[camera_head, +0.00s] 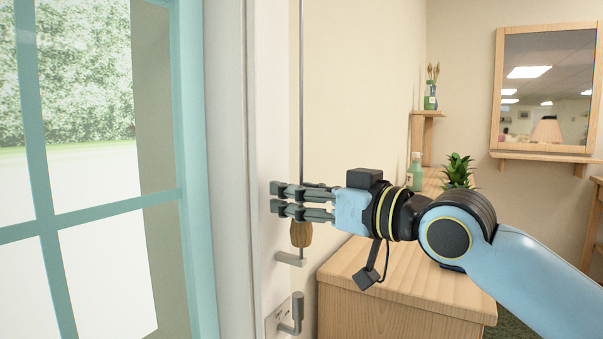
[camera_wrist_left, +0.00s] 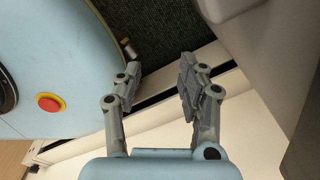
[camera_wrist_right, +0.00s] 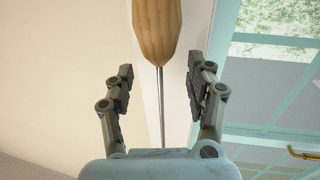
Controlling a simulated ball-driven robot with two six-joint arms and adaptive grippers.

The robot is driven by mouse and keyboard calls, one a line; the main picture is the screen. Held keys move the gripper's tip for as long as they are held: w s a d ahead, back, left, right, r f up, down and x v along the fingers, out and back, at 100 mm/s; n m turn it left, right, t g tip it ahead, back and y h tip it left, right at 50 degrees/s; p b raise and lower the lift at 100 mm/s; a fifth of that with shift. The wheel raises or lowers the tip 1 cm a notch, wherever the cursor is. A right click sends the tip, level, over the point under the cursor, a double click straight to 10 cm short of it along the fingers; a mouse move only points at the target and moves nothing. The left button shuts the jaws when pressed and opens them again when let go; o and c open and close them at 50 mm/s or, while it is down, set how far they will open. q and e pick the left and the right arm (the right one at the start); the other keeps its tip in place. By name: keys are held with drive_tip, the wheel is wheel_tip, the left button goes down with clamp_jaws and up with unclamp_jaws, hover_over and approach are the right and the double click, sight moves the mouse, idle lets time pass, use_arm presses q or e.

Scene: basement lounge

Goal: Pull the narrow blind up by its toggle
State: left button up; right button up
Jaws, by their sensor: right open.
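A wooden toggle (camera_head: 301,233) hangs on a thin cord (camera_head: 302,90) beside the window frame. My right gripper (camera_head: 276,200) comes in from the right, level with the cord just above the toggle. In the right wrist view the toggle (camera_wrist_right: 157,30) is at the top centre, and the cord runs down between the two spread fingers (camera_wrist_right: 157,92) without visible contact. The right gripper is open and empty. The left gripper (camera_wrist_left: 158,90) shows only in its own wrist view, open with nothing between its fingers. I cannot make out the blind itself.
A metal peg (camera_head: 290,259) sticks out just below the toggle, and a handle on a plate (camera_head: 297,314) lower down. A teal-framed window (camera_head: 195,150) is at the left. A wooden cabinet (camera_head: 400,290) with a plant (camera_head: 458,170) and a spray bottle (camera_head: 415,172) stands at the right.

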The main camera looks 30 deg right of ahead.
wheel_tip(320, 180, up, 5)
drive_tip(key=shift+r, duration=0.15)
idle(0.6)
